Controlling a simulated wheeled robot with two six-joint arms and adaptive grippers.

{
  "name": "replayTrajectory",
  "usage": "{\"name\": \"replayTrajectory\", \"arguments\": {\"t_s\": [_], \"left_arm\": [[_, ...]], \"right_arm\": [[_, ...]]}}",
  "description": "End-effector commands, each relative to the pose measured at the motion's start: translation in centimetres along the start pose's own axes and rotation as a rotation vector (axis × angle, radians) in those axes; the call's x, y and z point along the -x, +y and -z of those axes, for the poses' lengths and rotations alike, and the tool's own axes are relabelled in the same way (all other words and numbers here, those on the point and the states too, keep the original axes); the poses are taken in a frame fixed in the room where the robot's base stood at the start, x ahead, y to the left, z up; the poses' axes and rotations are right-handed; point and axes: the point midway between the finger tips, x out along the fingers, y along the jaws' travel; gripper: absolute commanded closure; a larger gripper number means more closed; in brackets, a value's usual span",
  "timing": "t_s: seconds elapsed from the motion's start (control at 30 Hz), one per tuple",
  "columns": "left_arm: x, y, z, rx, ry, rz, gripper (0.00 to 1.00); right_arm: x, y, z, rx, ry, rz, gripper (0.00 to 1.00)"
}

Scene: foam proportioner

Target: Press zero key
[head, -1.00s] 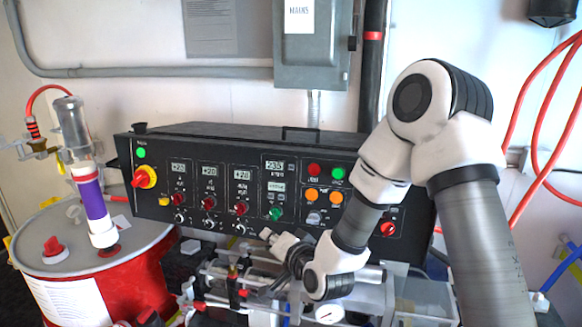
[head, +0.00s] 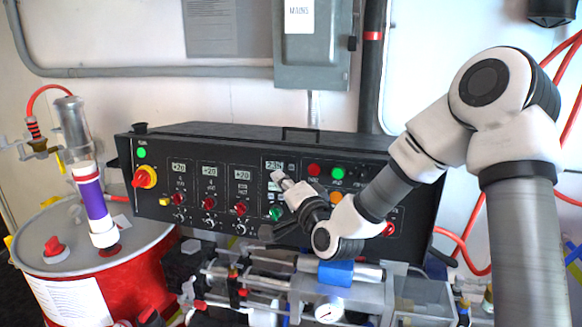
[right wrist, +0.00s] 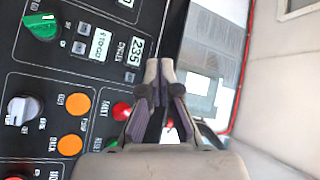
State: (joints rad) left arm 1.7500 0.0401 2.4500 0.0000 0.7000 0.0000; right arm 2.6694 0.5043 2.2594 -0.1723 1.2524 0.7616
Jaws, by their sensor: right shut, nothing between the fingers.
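The black control panel (head: 225,150) stands behind the drum and the metal fittings. Its upper display (head: 273,163) reads 235 in the right wrist view (right wrist: 137,50). Small dark keys sit by the displays, one of them (right wrist: 130,77) beside the 235 display; their labels are too small to read, so I cannot tell which is the zero key. My right gripper (head: 279,180) is shut and empty, its tips at the lower edge of that display. In the right wrist view the closed fingertips (right wrist: 160,68) show just right of the display; contact is unclear. My left gripper is out of view.
Metal tubes and a gauge (head: 329,310) lie below the panel. Red (head: 314,169) and green (head: 338,172) buttons are right of the display. A grey box (head: 315,45) hangs above.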

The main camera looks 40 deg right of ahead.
Motion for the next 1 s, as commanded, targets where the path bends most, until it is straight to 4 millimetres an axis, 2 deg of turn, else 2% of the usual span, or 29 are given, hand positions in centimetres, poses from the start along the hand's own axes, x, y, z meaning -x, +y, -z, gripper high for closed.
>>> {"name": "replayTrajectory", "arguments": {"t_s": [0.23,0.43,1.0], "left_arm": [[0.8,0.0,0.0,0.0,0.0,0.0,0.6],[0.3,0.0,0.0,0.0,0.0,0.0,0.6],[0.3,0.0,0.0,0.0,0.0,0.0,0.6]], "right_arm": [[-2.6,1.9,2.0,0.0,0.002,-0.002,1.0],[-4.2,3.2,3.0,0.001,0.001,0.0,1.0],[-4.6,3.4,3.4,0.002,-0.001,-0.001,1.0]]}}
